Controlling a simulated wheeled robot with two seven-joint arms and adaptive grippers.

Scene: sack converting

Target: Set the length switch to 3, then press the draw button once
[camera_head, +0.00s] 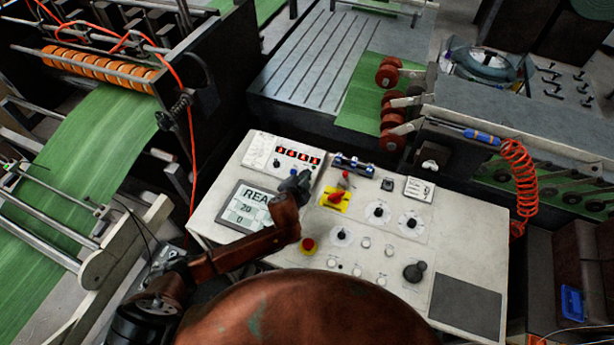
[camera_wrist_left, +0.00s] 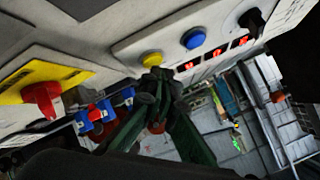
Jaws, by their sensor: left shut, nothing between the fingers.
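My left gripper (camera_head: 296,184) is shut and empty, over the upper right of the display on the white control panel (camera_head: 470,250). In the left wrist view its fingertips (camera_wrist_left: 155,78) are right at a yellow button (camera_wrist_left: 152,59); I cannot tell whether they touch it. A blue button (camera_wrist_left: 193,38) and a black knob (camera_wrist_left: 251,19) are on the same plate, and show in the head view as a blue button (camera_head: 293,170) and a knob (camera_head: 277,163). Labels are too small to read, so I cannot tell which are the length switch and draw button. My right gripper is out of view.
The display (camera_head: 247,208) reads "REA", 20 and 0, partly covered by my arm. A red switch on a yellow plate (camera_head: 336,198), a red stop button (camera_head: 308,246), dial knobs (camera_head: 378,211) and a black knob (camera_head: 414,271) stand up from the panel. A coiled orange hose (camera_head: 517,170) hangs right.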

